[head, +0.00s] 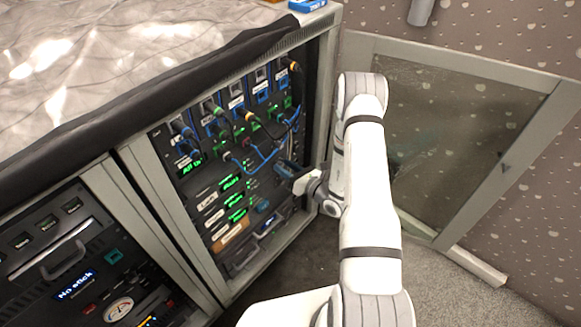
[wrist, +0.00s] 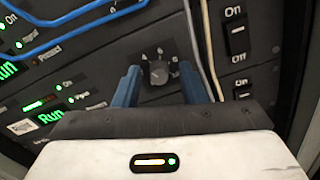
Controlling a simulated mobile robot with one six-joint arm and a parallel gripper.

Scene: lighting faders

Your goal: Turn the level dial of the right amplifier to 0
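A dark round level dial (wrist: 160,73) with small white marks around it sits on the dark rack panel in the wrist view. My gripper (wrist: 160,85) has its two blue fingers apart, one on each side of the dial, with a gap showing on both sides. In the head view my gripper (head: 286,171) is at the right part of the open rack (head: 215,190), and the arm hides some of the panel there. The dial cannot be made out in the head view, and its exact setting is too small to read.
Two pale cables (wrist: 205,50) hang just right of the dial. On/off switches (wrist: 237,38) lie further right, and green Run displays (wrist: 50,117) lie left. Blue cables (wrist: 75,30) cross the upper left. An open glass door (head: 450,130) stands right of my arm.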

